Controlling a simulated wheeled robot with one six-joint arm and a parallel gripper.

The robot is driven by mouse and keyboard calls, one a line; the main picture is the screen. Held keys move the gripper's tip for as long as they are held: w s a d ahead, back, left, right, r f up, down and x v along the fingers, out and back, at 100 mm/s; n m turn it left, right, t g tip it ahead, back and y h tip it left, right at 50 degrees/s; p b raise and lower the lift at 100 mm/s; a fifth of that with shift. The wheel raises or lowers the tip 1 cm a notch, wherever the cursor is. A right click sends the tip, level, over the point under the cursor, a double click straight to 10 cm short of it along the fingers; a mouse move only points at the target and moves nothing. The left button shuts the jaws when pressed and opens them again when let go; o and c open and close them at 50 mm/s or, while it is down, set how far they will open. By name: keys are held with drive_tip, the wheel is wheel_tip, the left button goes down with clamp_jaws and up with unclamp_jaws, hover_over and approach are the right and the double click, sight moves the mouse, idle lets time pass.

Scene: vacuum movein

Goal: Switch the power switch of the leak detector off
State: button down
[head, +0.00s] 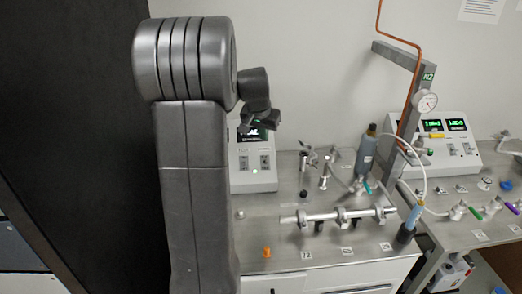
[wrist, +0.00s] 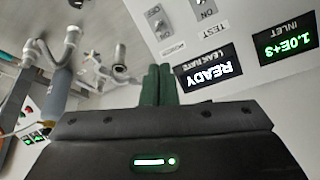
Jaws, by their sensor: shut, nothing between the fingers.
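The leak detector (head: 250,182) is a pale console on the bench, its left part hidden behind my arm in the head view. Its front, upside down in the wrist view, has a lit display (wrist: 208,68) reading READY and another (wrist: 285,45) reading 1.0E+3. Two toggle switches sit beyond the displays: one (wrist: 161,25) with a label too blurred to read surely, and one (wrist: 200,7) by the word TEST, cut by the edge. I cannot tell their positions. My gripper (wrist: 159,85) is shut and empty, apart from the switches; it shows before the console (head: 256,126).
A metal manifold (head: 340,214) with clamps lies on the bench right of the console. A grey bottle (head: 366,152) and a post (head: 408,95) with a gauge stand farther right. An orange cap (head: 267,252) is near the front. A second console (head: 438,140) stands at right.

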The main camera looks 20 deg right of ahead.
sight(268, 156)
drive_tip(key=p+x, duration=0.2)
drive_tip(key=x, duration=0.8)
drive_tip(key=shift+f+b, duration=0.15)
drive_tip(key=shift+b, duration=0.35)
